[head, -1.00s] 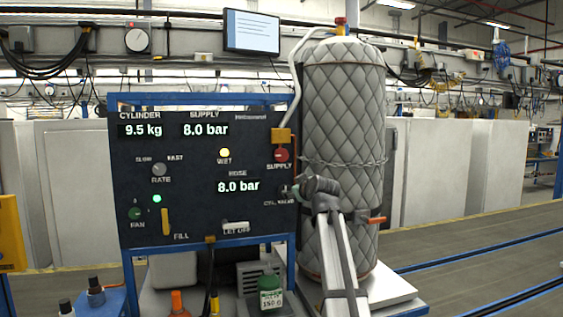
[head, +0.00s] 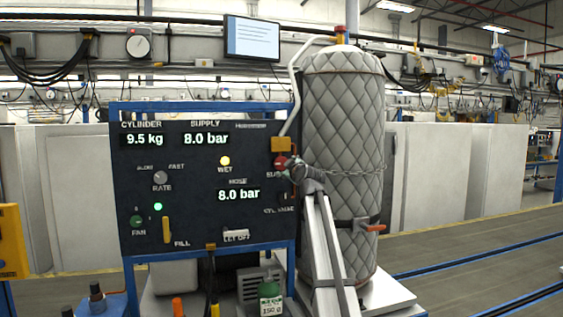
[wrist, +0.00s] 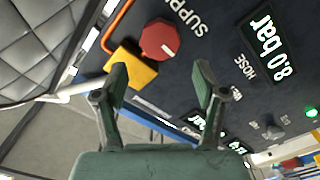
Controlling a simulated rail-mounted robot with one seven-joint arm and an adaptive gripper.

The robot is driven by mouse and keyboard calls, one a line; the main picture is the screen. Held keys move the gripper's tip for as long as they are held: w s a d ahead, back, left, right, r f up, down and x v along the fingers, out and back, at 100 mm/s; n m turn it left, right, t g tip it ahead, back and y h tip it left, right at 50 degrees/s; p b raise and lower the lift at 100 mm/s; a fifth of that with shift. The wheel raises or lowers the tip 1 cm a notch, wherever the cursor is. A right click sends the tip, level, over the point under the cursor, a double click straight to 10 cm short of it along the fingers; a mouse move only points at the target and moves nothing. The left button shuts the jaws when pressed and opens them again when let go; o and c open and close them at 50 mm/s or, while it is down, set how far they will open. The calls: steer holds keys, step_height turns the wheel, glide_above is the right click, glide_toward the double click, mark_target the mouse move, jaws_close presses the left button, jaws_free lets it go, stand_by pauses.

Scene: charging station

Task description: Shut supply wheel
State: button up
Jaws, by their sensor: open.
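The supply wheel (head: 280,165) is a small red knob at the right edge of the dark panel (head: 150,190), just below a yellow block. My gripper (head: 297,169) is beside it on the right in the head view and partly covers the SUPPLY label. In the wrist view the red wheel (wrist: 160,39) lies beyond the fingertips, roughly between them. There my gripper (wrist: 161,83) has its two fingers wide apart, with nothing between them. I see no contact with the wheel.
The yellow block (wrist: 131,66) lies close beyond one finger. A quilted cylinder (head: 343,120) with a chain around it stands right of the panel. A white pipe (head: 296,85) runs from its top to the block. Supply and hose displays read 8.0 bar.

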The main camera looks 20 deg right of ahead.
mark_target(282, 163)
steer(key=w, duration=0.3)
steer(key=w+p, duration=0.1)
steer(key=w, duration=0.2)
steer(key=w+d+p, duration=0.1)
steer(key=w, duration=0.2)
steer(key=shift+s+d, duration=0.1)
steer(key=c, duration=0.9)
